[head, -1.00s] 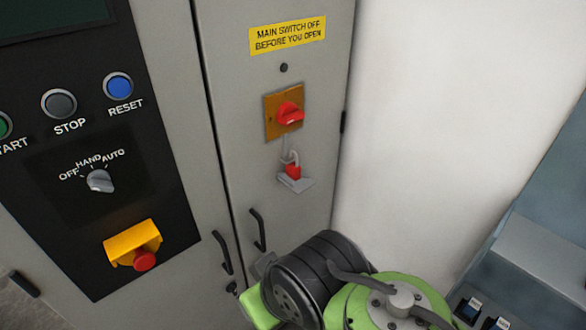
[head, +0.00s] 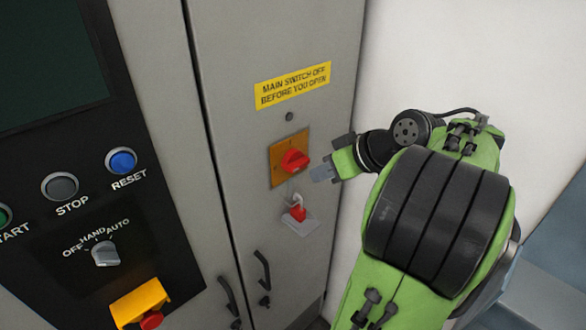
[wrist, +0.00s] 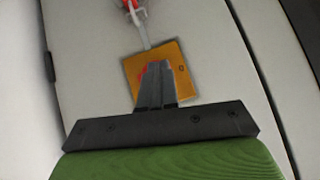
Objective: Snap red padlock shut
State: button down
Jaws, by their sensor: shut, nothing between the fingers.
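The red padlock (head: 298,213) hangs below the main switch on the cabinet door, with its pale shackle above the body. It also shows at the top edge of the wrist view (wrist: 131,5), partly cut off. The red rotary switch (head: 294,161) sits on an orange plate (head: 277,172) above the padlock. My gripper (head: 318,174) is shut and empty, just right of the switch and above and right of the padlock. In the wrist view its fingers (wrist: 157,72) cover most of the red switch. I cannot tell whether the shackle is seated in the padlock body.
A small grey shelf (head: 301,228) is at the padlock. Black door handles (head: 262,272) are below. To the left is a black panel with a blue reset button (head: 121,161), a selector knob (head: 105,253) and a yellow-housed emergency stop (head: 142,303). A white wall (head: 450,70) is at right.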

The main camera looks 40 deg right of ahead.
jog(key=s+d, duration=0.2)
jog(key=d, duration=0.2)
jog(key=w+a+f+t+b, duration=0.1)
jog(key=w+a+f+b, duration=0.1)
jog(key=w+f, duration=0.5)
notch_tip(320, 180, down, 2)
jog(key=shift+w+a+f+b, duration=0.25)
jog(key=shift+w+b, duration=0.1)
jog(key=shift+b, duration=0.3)
